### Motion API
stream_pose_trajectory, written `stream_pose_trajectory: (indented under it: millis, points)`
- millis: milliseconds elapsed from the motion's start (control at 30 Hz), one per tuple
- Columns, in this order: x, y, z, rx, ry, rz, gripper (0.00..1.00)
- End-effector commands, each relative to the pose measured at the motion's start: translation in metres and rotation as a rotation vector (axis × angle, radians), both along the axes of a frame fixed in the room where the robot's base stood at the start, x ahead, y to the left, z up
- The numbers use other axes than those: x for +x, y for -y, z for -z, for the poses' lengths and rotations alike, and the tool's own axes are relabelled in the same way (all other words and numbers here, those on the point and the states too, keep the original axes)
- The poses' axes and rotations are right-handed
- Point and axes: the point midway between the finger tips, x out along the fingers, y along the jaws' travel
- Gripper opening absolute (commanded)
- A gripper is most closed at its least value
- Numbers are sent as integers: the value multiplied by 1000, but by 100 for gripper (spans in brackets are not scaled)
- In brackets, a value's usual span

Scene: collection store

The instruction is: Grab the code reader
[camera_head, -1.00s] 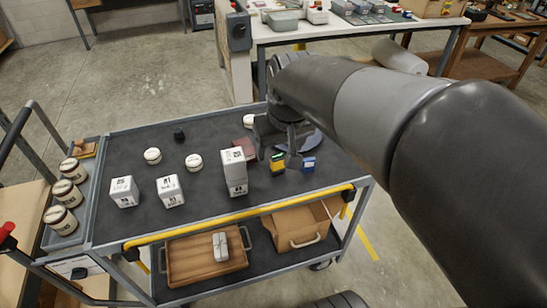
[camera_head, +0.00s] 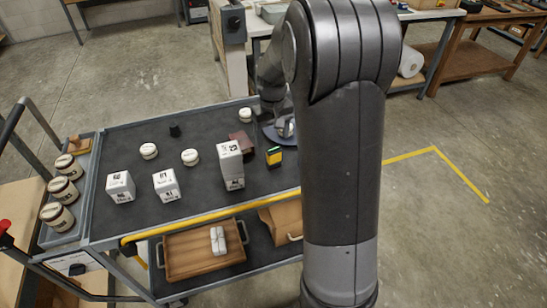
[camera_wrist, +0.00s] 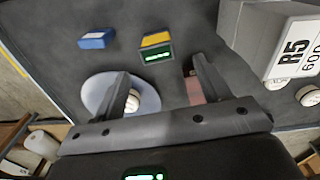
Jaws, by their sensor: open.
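A small yellow and dark box with a lit green display, which looks like the code reader (camera_head: 274,157), stands on the cart top right of the stacked white boxes. In the wrist view the code reader (camera_wrist: 156,47) lies just beyond my fingertips, roughly between their lines and apart from them. My gripper (camera_wrist: 160,68) is open, with nothing between its fingers. In the head view my gripper (camera_head: 273,108) is partly hidden by my own arm, above the cart's far right part.
A blue box (camera_wrist: 96,39) lies beside the reader. A round blue-grey disc (camera_wrist: 93,92) and a reddish block (camera_head: 241,139) are close by. Stacked white boxes (camera_head: 231,164) stand left of it. Dark cart top (camera_head: 208,207) is bare near the front rail.

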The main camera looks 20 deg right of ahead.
Motion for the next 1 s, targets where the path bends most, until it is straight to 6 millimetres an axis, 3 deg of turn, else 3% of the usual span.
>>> stream_pose_trajectory:
  millis: [200,433,700,1000]
  points:
    - [-1,0,35,1,-3,1,69]
    - [-1,1,53,0,-2,1,69]
    - [-1,5,92,0,-2,1,69]
    - [-1,5,99,0,0,0,69]
